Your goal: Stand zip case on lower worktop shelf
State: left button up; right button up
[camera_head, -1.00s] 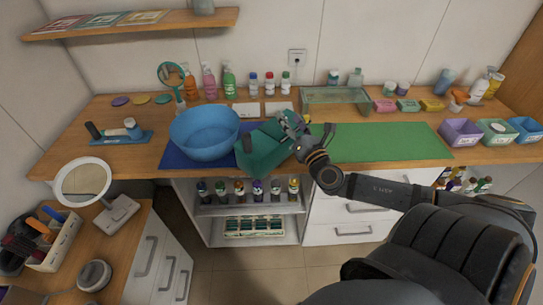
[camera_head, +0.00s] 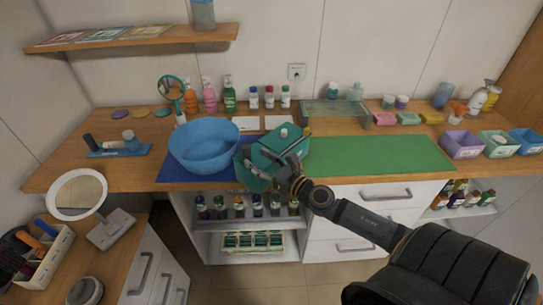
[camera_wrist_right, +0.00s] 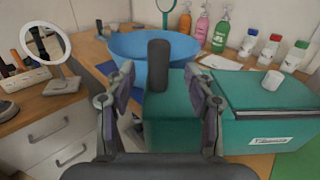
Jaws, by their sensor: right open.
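A teal case (camera_head: 252,178) is at the worktop's front edge. In the right wrist view its teal body (camera_wrist_right: 172,130) has an upright dark grip (camera_wrist_right: 158,66) on top. My right gripper (camera_head: 275,167) is at the case; in the wrist view its two fingers (camera_wrist_right: 157,92) stand apart, one on each side of the dark grip. Beside it is a teal lidded box (camera_head: 280,146) with a white knob and a label. I cannot tell whether the two teal bodies touch. The open shelves (camera_head: 245,226) under the worktop hold bottles and a rack. My left gripper is not in view.
A blue bowl (camera_head: 204,150) stands left of the teal case on a dark blue mat (camera_head: 180,173). A green mat (camera_head: 375,157) to the right is bare. Pump bottles (camera_head: 229,95) stand behind. A round mirror (camera_head: 78,195) stands at the left.

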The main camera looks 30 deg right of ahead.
aim_at(250, 151)
jog(key=shift+w+a, duration=0.15)
jog(key=shift+w+r+p, duration=0.1)
jog(key=shift+w+p, duration=0.05)
jog(key=shift+p, duration=0.2)
jog(key=w+p, duration=0.1)
jog(key=p, duration=0.1)
jog(key=w+r+p, duration=0.1)
jog(key=shift+w+a+p, duration=0.3)
jog(key=shift+w+a+f, duration=0.15)
jog(key=shift+w, duration=0.35)
jog(key=shift+w+a+f, duration=0.15)
jog(key=shift+w, duration=0.3)
jog(key=shift+w+f, duration=0.15)
jog(key=shift+w, duration=0.05)
jog(key=shift+s, duration=0.1)
jog(key=shift+c, duration=1.1)
grip_shut()
